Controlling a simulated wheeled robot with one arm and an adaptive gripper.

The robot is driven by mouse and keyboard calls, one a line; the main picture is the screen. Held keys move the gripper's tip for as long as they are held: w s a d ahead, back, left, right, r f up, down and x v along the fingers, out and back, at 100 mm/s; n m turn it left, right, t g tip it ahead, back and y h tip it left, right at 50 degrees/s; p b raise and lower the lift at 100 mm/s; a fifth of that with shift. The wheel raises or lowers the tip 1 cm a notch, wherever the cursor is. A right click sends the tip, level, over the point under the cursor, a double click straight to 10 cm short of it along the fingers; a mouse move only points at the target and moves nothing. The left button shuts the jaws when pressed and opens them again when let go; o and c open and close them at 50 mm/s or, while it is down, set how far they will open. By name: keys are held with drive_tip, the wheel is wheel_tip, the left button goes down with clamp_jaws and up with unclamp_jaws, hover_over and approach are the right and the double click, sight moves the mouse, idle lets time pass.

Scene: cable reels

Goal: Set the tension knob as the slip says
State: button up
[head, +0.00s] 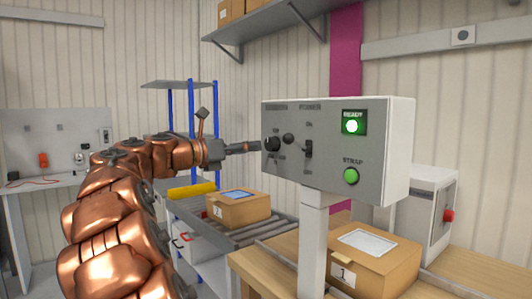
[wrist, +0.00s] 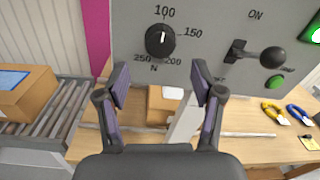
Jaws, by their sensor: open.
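The black tension knob (head: 272,144) is on the left of the grey control panel (head: 300,185). In the wrist view the knob (wrist: 160,40) has a white mark pointing up, close to 100 on a scale of 100, 150, 200 and 250 N. My gripper (head: 252,147) is close to the panel's left side in the head view. In the wrist view my gripper (wrist: 161,80) is open and empty, its fingers apart below the knob. A small yellow slip (wrist: 310,142) lies at the right on the bench; its writing is too small to read.
A black ball-ended lever (wrist: 272,57) by ON is right of the knob. A green STRAP button (head: 351,176) and lit READY lamp (head: 352,125) are on the panel. Cartons stand on the roller conveyor (head: 265,232) and wooden bench (head: 270,275). Yellow- and blue-handled tools (wrist: 272,112) lie on the bench.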

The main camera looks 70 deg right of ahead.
sight(268, 146)
drive_tip(key=x, duration=0.6)
drive_tip(key=shift+s+d, duration=0.15)
drive_tip(key=shift+d, duration=0.05)
drive_tip(key=c, duration=1.1)
